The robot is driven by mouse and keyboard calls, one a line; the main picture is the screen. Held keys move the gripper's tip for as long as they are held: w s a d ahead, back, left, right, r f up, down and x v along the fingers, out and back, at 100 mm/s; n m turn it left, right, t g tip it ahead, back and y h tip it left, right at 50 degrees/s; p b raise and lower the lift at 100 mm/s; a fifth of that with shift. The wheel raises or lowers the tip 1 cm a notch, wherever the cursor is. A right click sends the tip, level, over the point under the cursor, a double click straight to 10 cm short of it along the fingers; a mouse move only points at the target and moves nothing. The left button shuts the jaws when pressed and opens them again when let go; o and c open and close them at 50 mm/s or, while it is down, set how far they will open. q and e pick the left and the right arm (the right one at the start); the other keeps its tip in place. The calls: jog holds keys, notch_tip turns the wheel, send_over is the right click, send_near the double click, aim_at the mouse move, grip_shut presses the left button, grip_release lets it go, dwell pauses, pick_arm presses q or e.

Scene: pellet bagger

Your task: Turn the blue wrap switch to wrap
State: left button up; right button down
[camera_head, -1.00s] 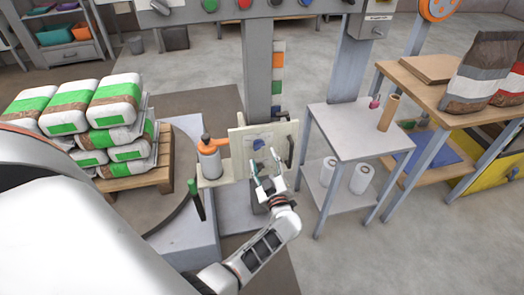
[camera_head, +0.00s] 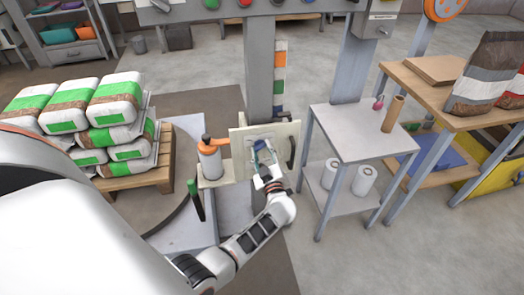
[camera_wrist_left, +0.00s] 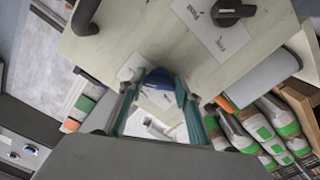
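The blue wrap switch (camera_wrist_left: 160,80) is a rounded knob on the cream control panel (camera_wrist_left: 130,30). In the head view the panel (camera_head: 240,138) stands upright at the middle, and the gripper largely covers the switch. My left gripper (camera_head: 264,155) is at the panel face. In the left wrist view its two teal-padded fingers (camera_wrist_left: 158,92) stand apart on either side of the blue switch. They look open around it; whether they touch it I cannot tell. The switch's pointer and nearby label are partly hidden. My right gripper is not in view.
A black knob (camera_wrist_left: 232,12) and a black handle (camera_wrist_left: 85,15) are on the same panel. An orange-topped cylinder (camera_head: 209,160) stands just left of the panel. Stacked bags (camera_head: 112,100) lie on a pallet at left. A grey side table (camera_head: 345,128) stands at right.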

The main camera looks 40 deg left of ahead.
pick_arm(q)
jog(key=shift+n, duration=0.3)
jog(key=n, duration=0.4)
jog(key=shift+d+n, duration=0.1)
jog(key=shift+n, duration=0.3)
jog(key=n+b, duration=0.1)
jog(key=n, duration=0.2)
jog(key=shift+n, duration=1.3)
jog(key=shift+r+n, duration=0.1)
jog(key=shift+n, duration=0.2)
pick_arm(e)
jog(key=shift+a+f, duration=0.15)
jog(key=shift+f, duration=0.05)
pick_arm(q)
jog(key=o, duration=1.1)
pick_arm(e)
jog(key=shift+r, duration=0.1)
